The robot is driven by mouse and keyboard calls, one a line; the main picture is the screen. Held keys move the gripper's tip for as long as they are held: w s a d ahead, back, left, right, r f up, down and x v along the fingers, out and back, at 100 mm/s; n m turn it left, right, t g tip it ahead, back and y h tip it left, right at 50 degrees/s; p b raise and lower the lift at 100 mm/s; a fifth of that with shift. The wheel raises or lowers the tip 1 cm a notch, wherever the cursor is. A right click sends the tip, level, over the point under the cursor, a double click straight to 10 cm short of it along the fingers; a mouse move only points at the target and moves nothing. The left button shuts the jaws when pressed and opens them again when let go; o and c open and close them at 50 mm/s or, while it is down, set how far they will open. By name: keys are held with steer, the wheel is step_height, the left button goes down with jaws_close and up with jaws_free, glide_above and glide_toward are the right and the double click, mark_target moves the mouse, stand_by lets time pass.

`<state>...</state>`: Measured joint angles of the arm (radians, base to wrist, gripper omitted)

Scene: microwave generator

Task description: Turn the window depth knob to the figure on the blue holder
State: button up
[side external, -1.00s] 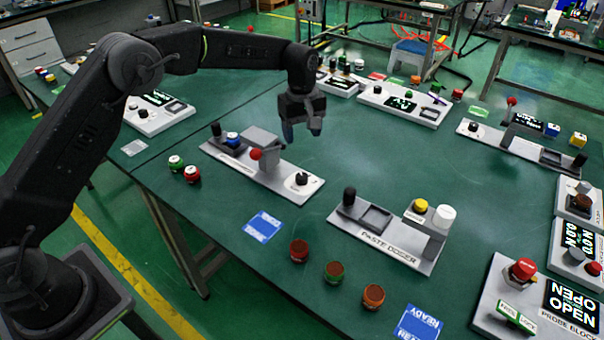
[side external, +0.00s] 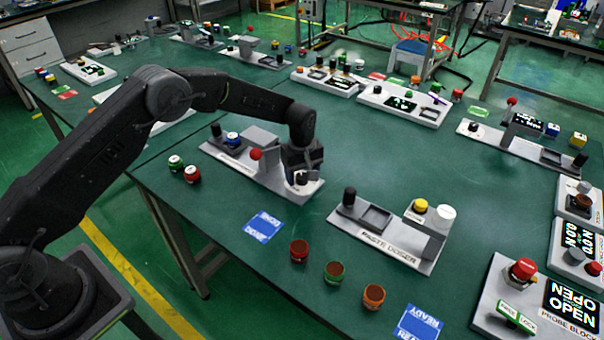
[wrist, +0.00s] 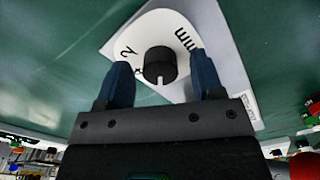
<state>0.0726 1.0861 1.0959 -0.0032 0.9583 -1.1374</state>
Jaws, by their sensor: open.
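The black dial knob (wrist: 160,64) sits on a white round scale (wrist: 140,38) and has a white pointer line facing the bottom of the wrist view. A "2"-like mark and "mm" show on the scale. My gripper (side external: 302,178) is low over the knob end of the grey station (side external: 235,160) in the side view. In the wrist view its two blue fingers (wrist: 158,80) are open, one on each side of the knob, with gaps visible. A blue and white piece (side external: 232,138) stands on the station's far-left part; any figure on it is too small to read.
A red ball (side external: 256,154) stands on the station close left of my gripper, beside a grey block (side external: 262,137). The paste doser (side external: 390,232) stands to the right. A blue card (side external: 264,227) lies in front; the table between is clear.

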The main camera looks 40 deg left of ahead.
steer(key=c, duration=0.9)
steer(key=shift+m, duration=0.3)
steer(key=m, duration=1)
steer(key=shift+m, duration=2.2)
